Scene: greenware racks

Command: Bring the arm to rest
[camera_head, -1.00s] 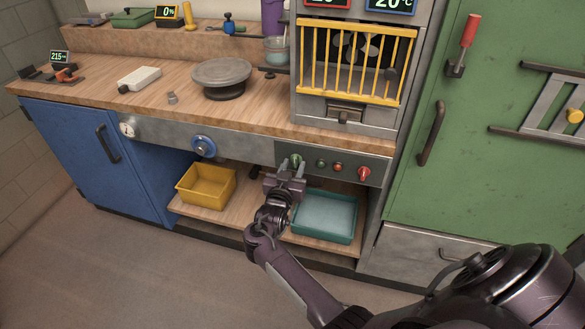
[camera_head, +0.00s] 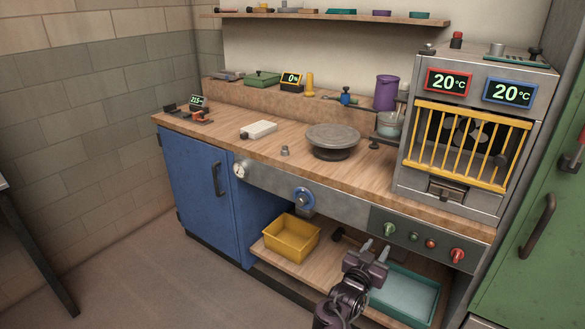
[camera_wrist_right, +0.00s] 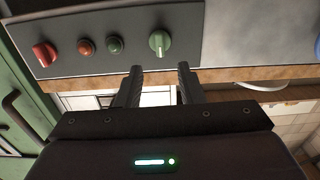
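My right gripper (camera_head: 369,247) is in front of the bench's lower shelf, just below the grey control panel (camera_head: 402,236). Its two fingers stand apart with nothing between them. In the right wrist view the open fingers (camera_wrist_right: 160,85) point at the panel, with the green knob (camera_wrist_right: 159,42) just beyond them and a gap between. The green knob also shows in the head view (camera_head: 389,229), above the gripper. The red knob (camera_head: 457,255) is at the panel's right end. My left gripper is in neither view.
A teal tray (camera_head: 437,292) and a yellow bin (camera_head: 291,237) are on the lower shelf. The caged oven with yellow bars (camera_head: 470,145) stands on the worktop at right. A banding wheel (camera_head: 333,136) and a white block (camera_head: 258,129) are on the worktop. The floor at left is open.

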